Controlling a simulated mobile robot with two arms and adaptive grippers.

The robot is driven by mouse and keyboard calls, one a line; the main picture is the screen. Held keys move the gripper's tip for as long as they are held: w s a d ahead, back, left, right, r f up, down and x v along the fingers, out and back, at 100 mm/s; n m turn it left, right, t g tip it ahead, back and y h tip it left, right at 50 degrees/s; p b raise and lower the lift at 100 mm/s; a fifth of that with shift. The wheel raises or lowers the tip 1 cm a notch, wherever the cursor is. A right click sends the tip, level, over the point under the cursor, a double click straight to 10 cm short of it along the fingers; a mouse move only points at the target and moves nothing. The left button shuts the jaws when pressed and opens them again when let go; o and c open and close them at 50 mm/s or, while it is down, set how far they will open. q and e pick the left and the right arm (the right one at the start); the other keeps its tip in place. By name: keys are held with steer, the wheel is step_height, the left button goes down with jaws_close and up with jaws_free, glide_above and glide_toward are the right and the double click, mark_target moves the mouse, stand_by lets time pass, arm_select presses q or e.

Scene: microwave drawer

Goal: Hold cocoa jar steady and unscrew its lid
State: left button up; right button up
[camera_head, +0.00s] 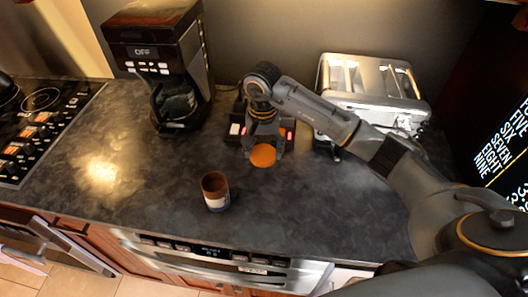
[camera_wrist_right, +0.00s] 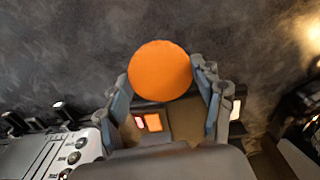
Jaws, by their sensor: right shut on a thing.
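The cocoa jar (camera_head: 215,191) stands upright and uncovered on the dark counter. It is brown with a pale band, and nothing is holding it. My right gripper (camera_head: 264,150) is shut on the round orange lid (camera_head: 263,155), behind and to the right of the jar and apart from it. In the right wrist view the lid (camera_wrist_right: 160,70) sits between the fingertips of the right gripper (camera_wrist_right: 163,78). The jar does not show in that view. My left gripper is not in view.
A black coffee maker (camera_head: 160,60) stands at the back left and a silver toaster (camera_head: 372,80) at the back right. A dark device with lit buttons (camera_head: 236,129) is behind my right gripper. A cooktop (camera_head: 40,120) is at the left. The counter around the jar is clear.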

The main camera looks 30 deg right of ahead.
mark_target(264, 150)
steer(key=shift+w+d+f, duration=0.3)
steer(key=shift+w+f, duration=0.1)
steer(key=shift+f, duration=0.15)
step_height(264, 150, down, 3)
steer(key=shift+w+d+p, duration=0.1)
steer(key=shift+d+p, duration=0.05)
steer(key=shift+p, duration=1.1)
steer(key=shift+f, duration=0.25)
steer(key=shift+f, duration=0.1)
steer(key=shift+f+b, duration=0.15)
steer(key=shift+b, duration=0.15)
steer(key=o, duration=1.3)
